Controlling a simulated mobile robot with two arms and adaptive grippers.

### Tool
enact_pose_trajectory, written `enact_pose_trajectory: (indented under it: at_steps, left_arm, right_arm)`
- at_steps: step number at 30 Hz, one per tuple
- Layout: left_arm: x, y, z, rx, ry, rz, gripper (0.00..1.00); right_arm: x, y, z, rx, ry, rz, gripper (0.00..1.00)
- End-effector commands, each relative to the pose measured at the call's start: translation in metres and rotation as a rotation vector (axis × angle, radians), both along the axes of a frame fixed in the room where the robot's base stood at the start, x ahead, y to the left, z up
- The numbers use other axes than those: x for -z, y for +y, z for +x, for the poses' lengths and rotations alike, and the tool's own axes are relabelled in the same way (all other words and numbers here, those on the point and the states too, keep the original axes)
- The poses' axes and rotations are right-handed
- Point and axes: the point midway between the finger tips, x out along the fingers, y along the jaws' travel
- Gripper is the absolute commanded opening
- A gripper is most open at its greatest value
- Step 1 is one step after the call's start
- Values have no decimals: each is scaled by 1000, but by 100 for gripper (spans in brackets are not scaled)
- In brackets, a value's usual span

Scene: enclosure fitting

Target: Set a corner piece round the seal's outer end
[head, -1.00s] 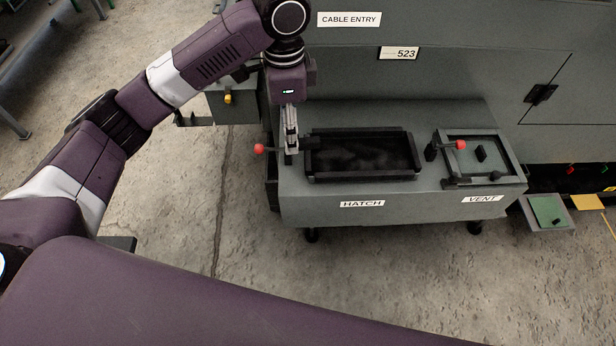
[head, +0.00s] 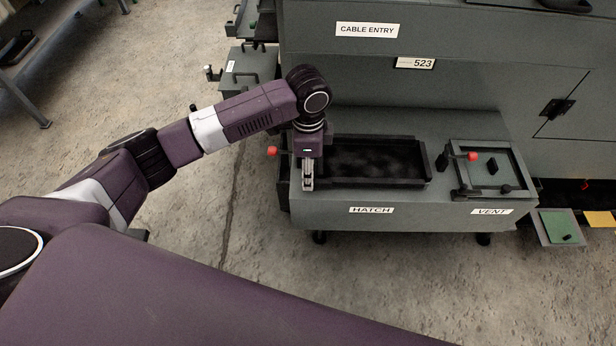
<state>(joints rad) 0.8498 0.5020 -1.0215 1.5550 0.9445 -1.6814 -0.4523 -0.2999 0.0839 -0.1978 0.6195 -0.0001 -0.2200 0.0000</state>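A black raised frame (head: 375,184) borders the dark hatch opening on the grey housing. Which part of it is the seal, and where its outer end lies, I cannot make out at this size. No separate corner piece can be told apart. My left gripper (head: 308,186) points down beside the left front corner of this frame, just left of it and close to the housing top. Its fingers look close together, but whether they hold something small is not clear. My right gripper is not in the view.
A red-knobbed lever (head: 272,151) stands left of the hatch, another (head: 472,156) by the vent frame (head: 485,168). The taller cabinet (head: 440,93) rises behind. A green plate (head: 560,226) lies at the right. Open concrete floor (head: 330,285) lies in front.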

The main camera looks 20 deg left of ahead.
Motion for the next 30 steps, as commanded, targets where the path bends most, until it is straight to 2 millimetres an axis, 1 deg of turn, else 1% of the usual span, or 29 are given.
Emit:
enact_pose_trajectory:
  at_steps: [3, 7, 9, 19, 20, 24, 30]
  left_arm:
    - [19, 0, -2, -1, 5, 1, 23]
    - [35, 0, -1, 0, 5, 2, 23]
    - [39, 0, -1, 0, 2, 0, 23]
    - [41, 0, -1, 0, 2, 0, 23]
    - [42, 0, -1, 0, 2, 0, 44]
    - [41, 0, -1, 0, 2, 0, 59]
    - [41, 0, -1, 0, 2, 0, 60]
  right_arm:
    - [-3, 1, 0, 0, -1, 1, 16]
    - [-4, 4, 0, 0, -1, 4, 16]
    - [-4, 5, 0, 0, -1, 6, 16]
    - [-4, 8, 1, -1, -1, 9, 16]
    - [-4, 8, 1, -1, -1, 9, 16]
    - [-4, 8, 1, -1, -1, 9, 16]
    - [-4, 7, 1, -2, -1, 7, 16]
